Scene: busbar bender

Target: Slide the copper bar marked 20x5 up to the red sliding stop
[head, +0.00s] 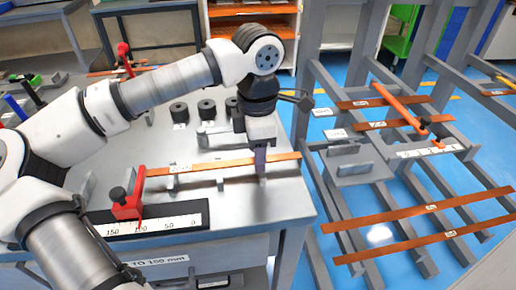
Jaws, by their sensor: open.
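A copper bar (220,164) lies lengthwise over small supports on the grey bench, with a white label (180,168) near its left part; the print is too small to read surely. The red sliding stop (128,205) with a black knob stands at the bar's left end, on the black scale strip. The bar's left end appears right by the stop's upright plate; I cannot tell whether they touch. My gripper (260,165) points down at the bar's right part, with its fingers at the bar. It is open, and the far finger is mostly hidden.
The scale (170,222) reads 150 to 0 from left to right. Several black round dies (206,107) stand behind the bar. The bench front right is clear.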

